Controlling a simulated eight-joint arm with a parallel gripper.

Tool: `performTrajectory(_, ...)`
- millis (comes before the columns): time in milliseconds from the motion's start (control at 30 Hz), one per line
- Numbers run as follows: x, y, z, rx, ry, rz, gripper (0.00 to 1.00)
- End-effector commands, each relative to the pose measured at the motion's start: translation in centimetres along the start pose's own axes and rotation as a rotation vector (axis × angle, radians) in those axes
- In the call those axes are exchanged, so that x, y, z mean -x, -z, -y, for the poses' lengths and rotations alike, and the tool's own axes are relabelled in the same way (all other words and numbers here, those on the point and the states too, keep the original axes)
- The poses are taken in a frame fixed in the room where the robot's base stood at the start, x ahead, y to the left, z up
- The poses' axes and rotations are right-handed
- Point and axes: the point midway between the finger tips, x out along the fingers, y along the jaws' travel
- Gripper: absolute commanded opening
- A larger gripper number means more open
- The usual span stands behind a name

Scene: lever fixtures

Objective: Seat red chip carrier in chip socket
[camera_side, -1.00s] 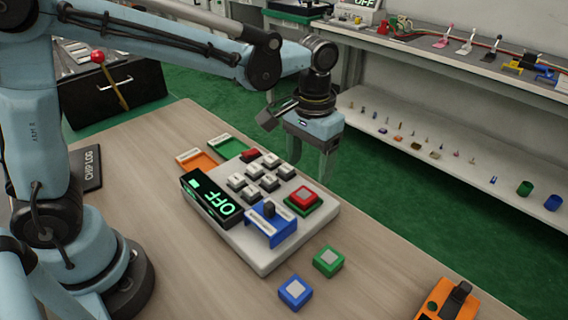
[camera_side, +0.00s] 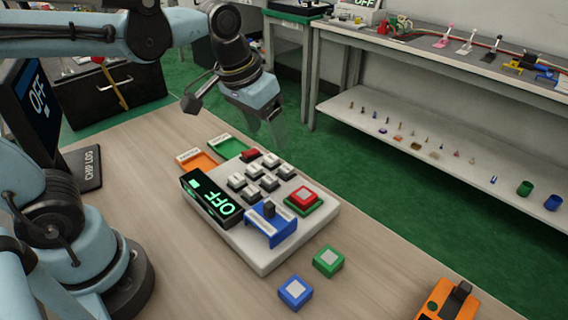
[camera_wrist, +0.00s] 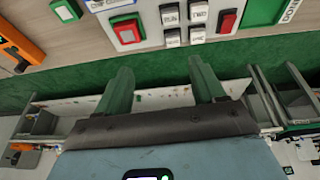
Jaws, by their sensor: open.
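The red chip carrier (camera_side: 304,195), with a pale centre, sits on a green square base on the right of the grey console. It also shows in the wrist view (camera_wrist: 127,32). Whether it is fully down in the base, I cannot tell. A blue fixture (camera_side: 283,232) with a black lever (camera_side: 269,209) stands beside it; I take this fixture or the green base as the socket area. My gripper (camera_side: 266,135) is open and empty, raised beyond the console's back edge and apart from the carrier. Its two fingers (camera_wrist: 162,78) are spread in the wrist view.
Green (camera_side: 328,261) and blue (camera_side: 295,292) carriers lie in front. Orange (camera_side: 198,162) and green (camera_side: 228,146) trays lie behind. An orange device (camera_side: 445,300) stands right.

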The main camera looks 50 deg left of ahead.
Motion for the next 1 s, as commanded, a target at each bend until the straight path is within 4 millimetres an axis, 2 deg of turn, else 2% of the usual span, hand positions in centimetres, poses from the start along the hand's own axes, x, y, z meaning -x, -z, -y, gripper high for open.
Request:
performTrajectory(33, -0.1, -1.1, 1.0, 0.004, 0.003, -0.047, 0.69)
performTrajectory(200, -0.8, -3.6, 3.3, -0.004, 0.019, -0.189, 0.69)
performTrajectory(367, -1.5, -5.0, 4.5, -0.010, 0.036, -0.272, 0.69)
performTrajectory(1000, -1.8, -5.4, 4.8, -0.014, 0.043, -0.301, 0.69)
